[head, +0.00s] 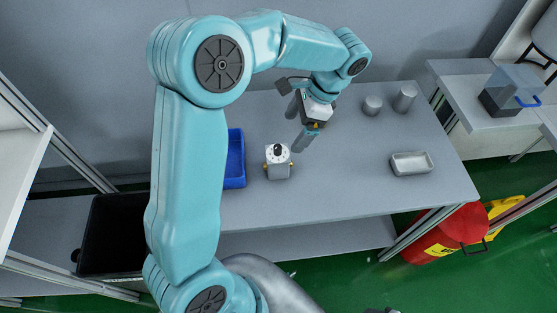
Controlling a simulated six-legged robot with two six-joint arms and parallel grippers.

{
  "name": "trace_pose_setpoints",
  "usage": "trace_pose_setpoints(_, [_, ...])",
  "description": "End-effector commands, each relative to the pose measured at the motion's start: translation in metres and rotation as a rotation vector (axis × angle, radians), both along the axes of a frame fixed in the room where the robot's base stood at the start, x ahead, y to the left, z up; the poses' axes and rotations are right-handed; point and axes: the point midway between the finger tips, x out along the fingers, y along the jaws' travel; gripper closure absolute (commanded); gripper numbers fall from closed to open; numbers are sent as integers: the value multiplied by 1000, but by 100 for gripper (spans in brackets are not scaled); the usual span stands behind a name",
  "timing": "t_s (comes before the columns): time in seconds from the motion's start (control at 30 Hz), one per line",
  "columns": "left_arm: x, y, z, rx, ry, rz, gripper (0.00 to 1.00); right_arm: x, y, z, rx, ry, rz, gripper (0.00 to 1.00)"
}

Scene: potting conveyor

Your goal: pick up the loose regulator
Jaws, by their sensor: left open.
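The loose regulator (278,170) looks like a small grey block with a white round top, a black knob and brass-coloured fittings at its sides. It stands upright on the grey table (345,190), just right of a blue tray. My left gripper (299,128) is open and empty, above and a little right of the regulator, with its fingers pointing down. It does not touch the regulator. My right gripper is not in view.
The blue tray (235,158) is partly hidden behind my left arm. Two grey cylinders (404,98) stand at the back right. A metal tray (411,164) lies at the right. A black bin (112,235) stands at the left, and a red drum (450,232) on the floor. The table's middle is clear.

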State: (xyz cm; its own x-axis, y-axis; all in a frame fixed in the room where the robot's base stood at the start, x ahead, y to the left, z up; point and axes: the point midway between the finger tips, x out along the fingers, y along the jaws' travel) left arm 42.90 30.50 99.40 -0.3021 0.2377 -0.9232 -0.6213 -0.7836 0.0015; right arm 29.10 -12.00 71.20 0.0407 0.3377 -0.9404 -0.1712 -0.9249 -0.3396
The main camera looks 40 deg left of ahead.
Motion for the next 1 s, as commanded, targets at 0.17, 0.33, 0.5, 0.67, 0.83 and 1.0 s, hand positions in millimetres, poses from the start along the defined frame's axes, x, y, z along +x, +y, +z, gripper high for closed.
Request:
trace_pose_setpoints(0.17, [-12, 10, -37, 0, 3, 1, 4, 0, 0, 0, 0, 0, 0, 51])
trace_pose_setpoints(0.33, [-16, 15, -54, 0, 1, 0, 4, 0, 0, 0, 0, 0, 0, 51])
trace_pose_setpoints(0.5, [-21, 20, -68, 0, 4, 0, 4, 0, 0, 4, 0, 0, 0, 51])
trace_pose_setpoints(0.67, [-28, 27, -93, 0, 3, 1, 4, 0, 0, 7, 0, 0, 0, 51])
trace_pose_setpoints(0.83, [-31, 29, -104, 0, 0, -1, 4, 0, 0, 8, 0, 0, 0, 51])
trace_pose_setpoints(1.0, [-31, 29, -104, 0, -1, 0, 4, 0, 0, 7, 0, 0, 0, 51])
